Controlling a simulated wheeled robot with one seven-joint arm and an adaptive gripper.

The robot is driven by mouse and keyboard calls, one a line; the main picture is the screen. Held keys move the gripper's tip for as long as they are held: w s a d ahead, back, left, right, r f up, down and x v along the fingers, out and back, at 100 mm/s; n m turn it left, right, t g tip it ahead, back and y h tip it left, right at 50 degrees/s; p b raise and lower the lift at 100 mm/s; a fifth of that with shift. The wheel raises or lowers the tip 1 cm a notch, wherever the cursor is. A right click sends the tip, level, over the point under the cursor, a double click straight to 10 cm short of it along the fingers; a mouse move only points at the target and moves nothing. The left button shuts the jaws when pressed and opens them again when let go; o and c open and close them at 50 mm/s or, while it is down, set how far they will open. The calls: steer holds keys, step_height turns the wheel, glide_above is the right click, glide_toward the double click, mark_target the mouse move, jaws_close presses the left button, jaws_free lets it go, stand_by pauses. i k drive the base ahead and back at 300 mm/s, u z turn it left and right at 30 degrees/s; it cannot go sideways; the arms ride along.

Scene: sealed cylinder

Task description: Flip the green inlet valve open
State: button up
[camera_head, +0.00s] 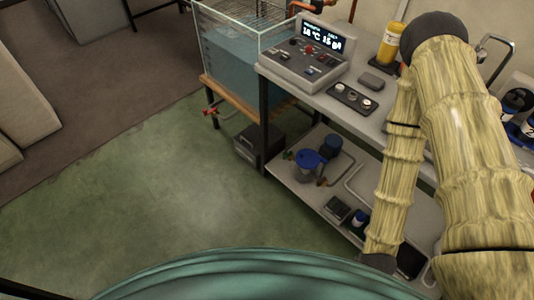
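A small green part (288,155), which looks like the green valve handle, shows at the left of a blue-topped vessel (308,163) on the lower shelf. It is too small to tell how its handle is turned. My arm comes in from the lower right, bends at a dark joint at the top and runs back down to a dark wrist joint near the bottom edge. My gripper's fingers do not show. The wrist joint is in front of the lower shelf's near end in the picture, well apart from the green part.
A water tank (245,65) stands left of the bench, with a red-handled valve (212,108) below it. The bench top (310,93) carries a control box (303,65) and a yellow cylinder (390,43). The lower shelf (290,180) holds several small items. Green floor (170,190) is clear at left.

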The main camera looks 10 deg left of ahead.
mark_target(285, 155)
steer(key=k, duration=0.5)
steer(key=u, duration=2.05)
steer(key=i, duration=1.3)
steer(key=z, duration=2.2)
